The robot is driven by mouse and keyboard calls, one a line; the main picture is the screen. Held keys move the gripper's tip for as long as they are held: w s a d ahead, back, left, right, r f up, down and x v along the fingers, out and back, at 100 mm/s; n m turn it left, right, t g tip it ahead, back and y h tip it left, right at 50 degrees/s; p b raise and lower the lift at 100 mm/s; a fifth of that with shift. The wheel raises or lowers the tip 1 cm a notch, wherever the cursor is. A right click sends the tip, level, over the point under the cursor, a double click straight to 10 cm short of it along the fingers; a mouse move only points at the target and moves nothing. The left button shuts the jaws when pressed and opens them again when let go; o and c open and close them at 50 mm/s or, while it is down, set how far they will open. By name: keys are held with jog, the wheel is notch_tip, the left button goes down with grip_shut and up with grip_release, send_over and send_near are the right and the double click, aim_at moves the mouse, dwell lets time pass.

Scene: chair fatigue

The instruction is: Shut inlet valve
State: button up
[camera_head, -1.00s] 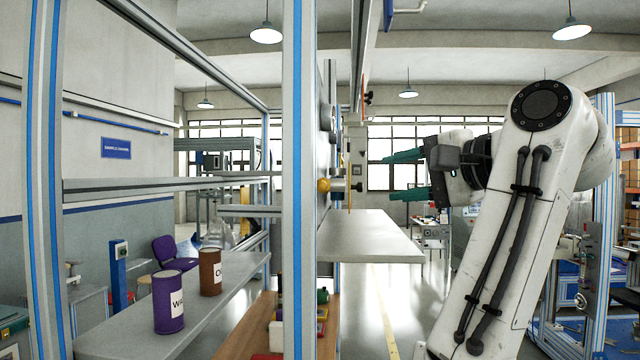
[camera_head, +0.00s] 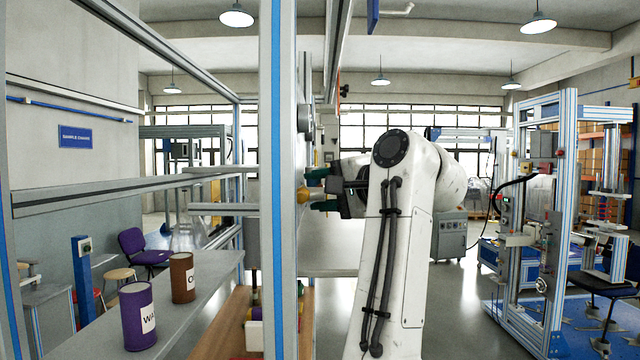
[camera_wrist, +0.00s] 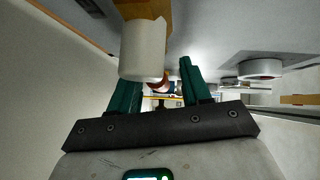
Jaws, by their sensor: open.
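My gripper (camera_head: 313,189) is open, with its green fingers pointing left toward the panel side of the aluminium frame. A small red round part (camera_wrist: 158,86) shows between the fingers.
A frame upright (camera_head: 271,120) stands just left of my gripper. A grey shelf (camera_head: 335,250) lies below my arm. A purple can (camera_head: 137,315) and a brown can (camera_head: 182,278) stand on a bench at left.

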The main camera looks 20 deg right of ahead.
jog(key=shift+w, duration=0.15)
grip_shut()
dwell(0.4)
jog(key=shift+f, duration=0.1)
